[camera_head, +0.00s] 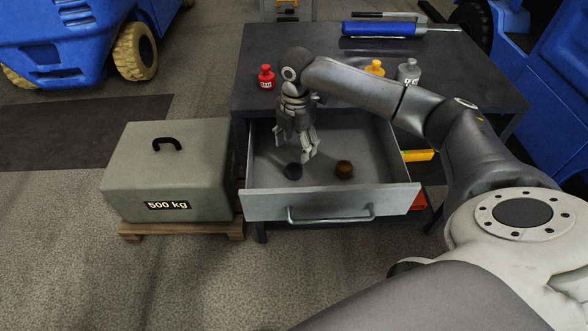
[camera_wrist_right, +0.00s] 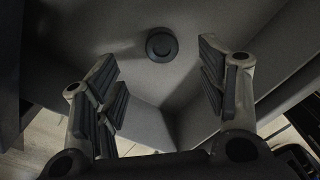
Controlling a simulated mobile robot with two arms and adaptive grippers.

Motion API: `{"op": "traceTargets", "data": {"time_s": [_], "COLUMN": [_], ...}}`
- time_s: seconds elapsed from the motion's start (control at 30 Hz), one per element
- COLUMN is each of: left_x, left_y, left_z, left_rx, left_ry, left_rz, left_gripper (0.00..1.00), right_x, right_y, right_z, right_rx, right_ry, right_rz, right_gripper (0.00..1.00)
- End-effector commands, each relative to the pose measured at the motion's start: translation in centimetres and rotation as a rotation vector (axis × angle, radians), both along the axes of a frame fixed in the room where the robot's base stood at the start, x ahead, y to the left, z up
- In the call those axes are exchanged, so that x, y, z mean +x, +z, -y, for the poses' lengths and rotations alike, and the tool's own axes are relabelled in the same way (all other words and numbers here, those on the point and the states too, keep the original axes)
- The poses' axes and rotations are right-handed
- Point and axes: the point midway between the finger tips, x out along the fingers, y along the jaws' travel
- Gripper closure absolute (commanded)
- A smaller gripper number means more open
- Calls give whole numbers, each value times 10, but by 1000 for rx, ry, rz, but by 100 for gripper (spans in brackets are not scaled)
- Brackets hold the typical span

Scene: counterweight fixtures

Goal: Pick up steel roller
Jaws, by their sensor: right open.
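A small dark grey roller (camera_head: 293,171), which looks like the steel one, stands in the open drawer (camera_head: 262,205). A brown roller (camera_head: 344,169) stands to its right, apart from it. My right gripper (camera_head: 297,148) points down into the drawer, above and close to the grey roller. In the right wrist view my right gripper (camera_wrist_right: 160,82) is open and empty. A dark round roller (camera_wrist_right: 161,45) shows there on the drawer floor, beyond the fingertips and between their lines. My left gripper is not in view.
A dark workbench (camera_head: 325,93) carries a red bottle (camera_head: 265,78), a yellow bottle (camera_head: 374,68), a grey bottle (camera_head: 408,71) and a blue tool (camera_head: 380,29). A 500 kg weight (camera_head: 165,180) on a pallet stands left of the drawer. The drawer walls surround the gripper's space.

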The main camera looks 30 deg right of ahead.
Motion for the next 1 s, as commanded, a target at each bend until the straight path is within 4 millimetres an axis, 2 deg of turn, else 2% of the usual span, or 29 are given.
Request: {"op": "traceTargets", "data": {"time_s": [0.1,0.2,0.33,0.6,0.9,1.0], "left_x": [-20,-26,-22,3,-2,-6], "left_y": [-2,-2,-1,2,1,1], "left_z": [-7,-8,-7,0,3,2], "left_rx": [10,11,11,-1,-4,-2], "left_ry": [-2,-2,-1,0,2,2], "left_rz": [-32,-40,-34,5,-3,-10], "left_gripper": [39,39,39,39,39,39], "right_x": [0,0,-1,-4,-4,-4], "right_y": [-18,-26,-36,-73,-79,-79], "right_z": [0,0,-3,-8,-8,-8], "right_rx": [-1,-1,0,-1,-1,-1], "right_ry": [0,0,0,-1,0,0], "right_rz": [-1,0,-1,0,2,2], "right_gripper": [34,34,34,34,34,46]}}
